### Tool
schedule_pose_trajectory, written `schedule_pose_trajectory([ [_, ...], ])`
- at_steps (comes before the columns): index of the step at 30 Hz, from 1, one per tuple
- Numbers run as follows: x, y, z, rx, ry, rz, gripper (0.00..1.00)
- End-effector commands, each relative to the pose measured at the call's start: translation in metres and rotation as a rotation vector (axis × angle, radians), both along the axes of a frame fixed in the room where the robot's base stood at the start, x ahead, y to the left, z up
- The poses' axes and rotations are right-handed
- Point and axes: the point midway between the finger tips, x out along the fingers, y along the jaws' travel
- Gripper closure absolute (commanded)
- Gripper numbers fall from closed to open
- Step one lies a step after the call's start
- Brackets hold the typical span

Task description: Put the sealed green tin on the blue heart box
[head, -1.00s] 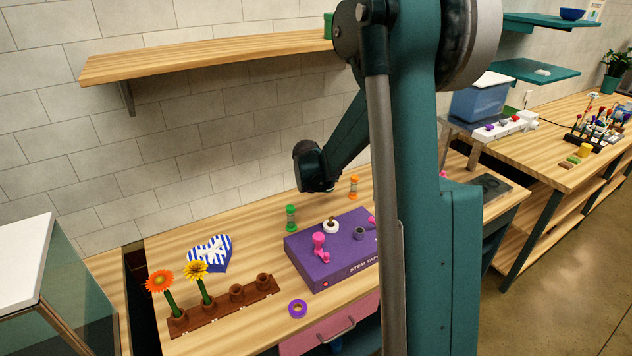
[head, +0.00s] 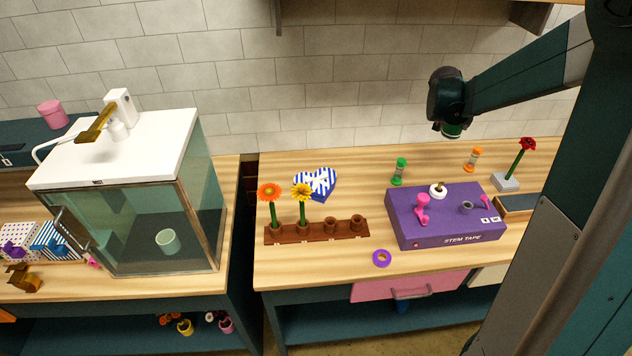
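The blue heart box (head: 318,182), striped blue and white, lies on the wooden bench near the wall, behind the flower holder. My gripper (head: 452,130) is at the end of my arm, high above the back of the bench and right of the heart box. Its fingers cannot be made out. A small dark green rounded piece shows at its underside; I cannot tell whether it is a held tin or part of the arm. No sealed green tin can be clearly identified in the current view.
A brown holder (head: 345,231) with an orange and a yellow flower stands in front of the heart box. A purple stem tape box (head: 447,232), a green hourglass (head: 399,171) and an orange one (head: 473,158) stand right. A glass-fronted cabinet (head: 190,215) stands left.

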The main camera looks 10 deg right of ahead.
Motion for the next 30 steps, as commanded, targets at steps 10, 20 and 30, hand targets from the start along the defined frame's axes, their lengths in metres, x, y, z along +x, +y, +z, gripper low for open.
schedule_pose_trajectory([
  [10,0.0,0.012,0.019,0.0,-0.001,0.033,0.77],
  [20,0.003,0.057,0.006,0.001,-0.001,0.177,0.77],
  [30,0.003,0.136,-0.009,0.002,-0.002,0.431,0.77],
])
